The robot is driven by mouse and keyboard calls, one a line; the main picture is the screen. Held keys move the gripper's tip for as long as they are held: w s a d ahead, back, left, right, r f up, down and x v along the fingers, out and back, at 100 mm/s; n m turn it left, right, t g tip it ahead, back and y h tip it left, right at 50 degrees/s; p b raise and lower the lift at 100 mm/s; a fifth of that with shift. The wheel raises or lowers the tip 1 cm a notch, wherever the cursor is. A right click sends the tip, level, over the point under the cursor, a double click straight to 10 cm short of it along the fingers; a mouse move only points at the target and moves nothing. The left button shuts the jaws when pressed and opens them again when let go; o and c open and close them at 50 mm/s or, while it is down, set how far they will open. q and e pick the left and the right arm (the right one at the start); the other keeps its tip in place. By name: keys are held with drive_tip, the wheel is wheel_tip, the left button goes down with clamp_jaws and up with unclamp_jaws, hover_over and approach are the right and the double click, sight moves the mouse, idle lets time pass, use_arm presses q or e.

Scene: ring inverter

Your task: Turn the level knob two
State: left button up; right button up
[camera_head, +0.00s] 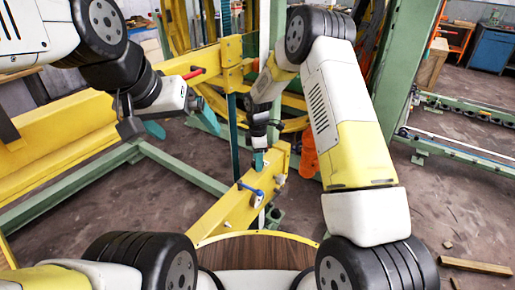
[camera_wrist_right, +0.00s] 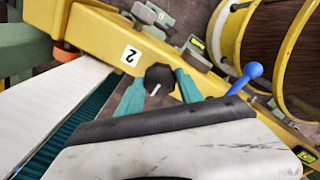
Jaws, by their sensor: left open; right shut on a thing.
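The level knob two (camera_wrist_right: 159,78) is a black knob with a white mark, on a yellow beam beside a white label (camera_wrist_right: 131,55) reading "2" in the right wrist view. My right gripper (camera_wrist_right: 158,88) has its teal fingers on either side of the knob and is shut on it. In the head view my right gripper (camera_head: 259,162) is at the yellow beam (camera_head: 228,214), and the knob is hidden there. My left gripper (camera_head: 181,124) is open and empty, well left of the beam, with its teal fingers wide apart.
A blue ball-ended lever (camera_wrist_right: 248,75) sticks out near the knob; it also shows in the head view (camera_head: 250,189). A yellow-edged round wooden surface (camera_head: 257,250) lies in front. Green frame bars (camera_head: 185,167) stand left, and an orange object (camera_head: 308,155) is behind my right arm.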

drive_tip(key=m, duration=0.8)
drive_tip(key=shift+m, duration=0.4)
drive_tip(key=m, duration=0.3)
drive_tip(key=shift+m, duration=0.3)
drive_tip(key=m, duration=1.7)
